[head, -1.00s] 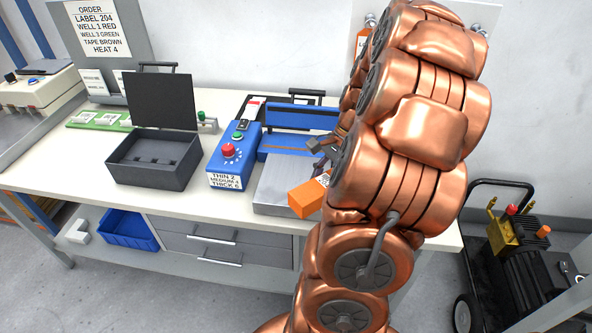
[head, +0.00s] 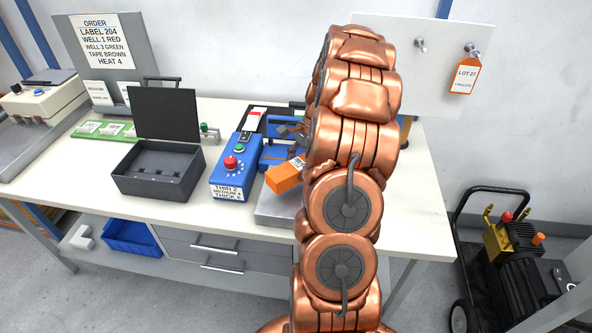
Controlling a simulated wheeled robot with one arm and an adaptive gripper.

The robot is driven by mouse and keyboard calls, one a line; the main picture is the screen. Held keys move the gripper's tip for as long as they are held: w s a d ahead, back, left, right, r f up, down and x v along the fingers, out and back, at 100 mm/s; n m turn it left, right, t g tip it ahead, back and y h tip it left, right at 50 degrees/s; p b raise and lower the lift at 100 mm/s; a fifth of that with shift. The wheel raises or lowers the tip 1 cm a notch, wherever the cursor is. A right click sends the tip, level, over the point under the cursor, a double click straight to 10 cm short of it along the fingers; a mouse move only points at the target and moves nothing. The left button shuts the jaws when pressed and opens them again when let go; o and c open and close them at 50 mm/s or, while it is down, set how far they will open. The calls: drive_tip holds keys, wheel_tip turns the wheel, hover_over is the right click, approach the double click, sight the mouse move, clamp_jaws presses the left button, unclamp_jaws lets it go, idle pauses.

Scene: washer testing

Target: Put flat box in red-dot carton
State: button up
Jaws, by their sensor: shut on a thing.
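An orange box (head: 284,175) with a white printed label is beside my arm, tilted above the grey metal plate of the blue machine. I take it as the flat box; its right end is hidden behind my arm. I see no carton with a red dot.
A dark grey open case (head: 158,172) stands left of a blue control box (head: 234,165) with a red knob. The blue machine (head: 277,155) is partly behind my arm. An orange LOT 27 tag (head: 467,76) hangs on the back board. The right table end (head: 425,205) is clear.

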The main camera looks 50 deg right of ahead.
drive_tip(key=shift+w+d, duration=0.15)
drive_tip(key=shift+w, duration=0.25)
drive_tip(key=shift+f+p, duration=0.9)
drive_tip(key=shift+f, duration=0.9)
drive_tip(key=shift+f, duration=0.15)
drive_tip(key=o, duration=1.6)
drive_tip(key=shift+c, duration=0.2)
